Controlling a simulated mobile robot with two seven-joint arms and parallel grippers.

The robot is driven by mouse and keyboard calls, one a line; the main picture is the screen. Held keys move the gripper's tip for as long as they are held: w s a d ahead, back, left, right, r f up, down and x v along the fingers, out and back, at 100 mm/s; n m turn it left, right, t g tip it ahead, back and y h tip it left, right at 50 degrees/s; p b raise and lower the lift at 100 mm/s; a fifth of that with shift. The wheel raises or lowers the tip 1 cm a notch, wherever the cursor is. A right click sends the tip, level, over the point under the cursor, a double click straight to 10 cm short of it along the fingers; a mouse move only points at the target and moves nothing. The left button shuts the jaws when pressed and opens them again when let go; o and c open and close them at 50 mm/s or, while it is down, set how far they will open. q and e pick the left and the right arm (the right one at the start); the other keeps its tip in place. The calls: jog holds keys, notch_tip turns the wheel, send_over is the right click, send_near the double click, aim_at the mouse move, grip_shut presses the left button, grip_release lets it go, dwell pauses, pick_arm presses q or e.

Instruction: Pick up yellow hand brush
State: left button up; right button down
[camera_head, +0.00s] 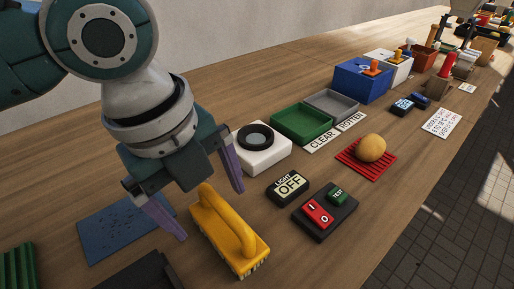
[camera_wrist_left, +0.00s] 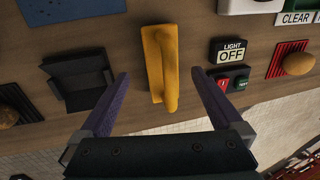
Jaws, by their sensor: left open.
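The yellow hand brush (camera_head: 229,230) lies bristles down on the wooden table, its arched handle on top. In the left wrist view the brush (camera_wrist_left: 160,62) shows between and beyond the two purple fingers. My left gripper (camera_head: 203,205) is open and empty, its fingers spread apart. In the head view it hangs above the far end of the brush. It also shows in the left wrist view (camera_wrist_left: 158,105), with a finger on each side of the brush's line. I see no contact with the brush. My right gripper is not in view.
A blue mat (camera_head: 122,226) lies left of the brush. A LIGHT OFF sign (camera_head: 288,187), a red and green switch box (camera_head: 325,211) and a white box with a black round top (camera_head: 262,149) stand to its right. A potato (camera_head: 371,149) rests on a red ribbed mat (camera_head: 352,162).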

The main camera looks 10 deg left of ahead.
aim_at(221, 223)
pick_arm(q)
jog(key=f, duration=0.3)
jog(key=w+d+f+b, duration=0.1)
jog(key=f, duration=0.1)
jog(key=shift+f, duration=0.1)
jog(key=shift+c, duration=0.2)
jog(key=c, duration=1.5)
notch_tip(221, 223, up, 20)
jog(key=p, duration=0.3)
